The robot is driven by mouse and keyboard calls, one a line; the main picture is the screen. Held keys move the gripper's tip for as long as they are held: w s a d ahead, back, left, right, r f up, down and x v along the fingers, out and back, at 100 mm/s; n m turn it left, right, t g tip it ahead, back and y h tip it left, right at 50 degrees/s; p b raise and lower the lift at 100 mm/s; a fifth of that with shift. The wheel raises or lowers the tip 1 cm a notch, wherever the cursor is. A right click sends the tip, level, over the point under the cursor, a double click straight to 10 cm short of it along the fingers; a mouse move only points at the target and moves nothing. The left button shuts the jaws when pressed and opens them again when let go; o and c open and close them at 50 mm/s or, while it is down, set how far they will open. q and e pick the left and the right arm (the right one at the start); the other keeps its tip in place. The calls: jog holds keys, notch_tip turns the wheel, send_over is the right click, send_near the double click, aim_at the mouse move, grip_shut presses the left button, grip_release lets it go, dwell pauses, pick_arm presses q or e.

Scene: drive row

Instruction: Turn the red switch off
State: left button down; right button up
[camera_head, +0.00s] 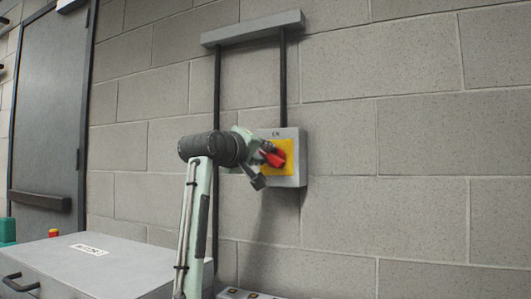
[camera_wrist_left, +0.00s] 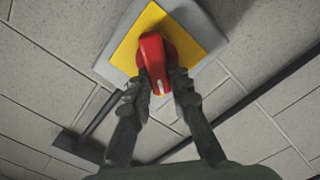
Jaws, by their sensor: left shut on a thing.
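The red switch (camera_head: 274,158) is a rotary handle on a yellow plate (camera_head: 291,150) on the front of a grey wall box (camera_head: 299,143). My left gripper (camera_head: 265,164) reaches it from the left and hides part of the plate. In the left wrist view the red switch (camera_wrist_left: 154,62) sits between the two fingers of my left gripper (camera_wrist_left: 158,88), which are shut on it. A pale mark shows at the handle's near end. The box has lettering above the plate, too small to read surely. My right gripper is not in view.
Dark conduits (camera_head: 283,80) run from a grey channel (camera_head: 252,28) down the block wall. A grey cabinet (camera_head: 60,265) with a label and handle stands at lower left. A dark door (camera_head: 45,110) is at far left. The wall right of the box is clear.

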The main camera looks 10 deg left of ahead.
pick_arm(q)
jog(key=n, duration=0.3)
jog(key=shift+a+f+n, duration=0.1)
jog(key=shift+f+n, duration=0.15)
jog(key=shift+n, duration=0.05)
jog(key=shift+f+n, duration=0.25)
jog(key=shift+n, duration=1.55)
jog(key=shift+a, duration=0.1)
jog(key=c, duration=1.4)
grip_release()
jog(key=s+a, duration=0.2)
jog(key=s, duration=0.9)
jog(key=shift+s+a, duration=0.15)
jog(key=shift+s, duration=0.25)
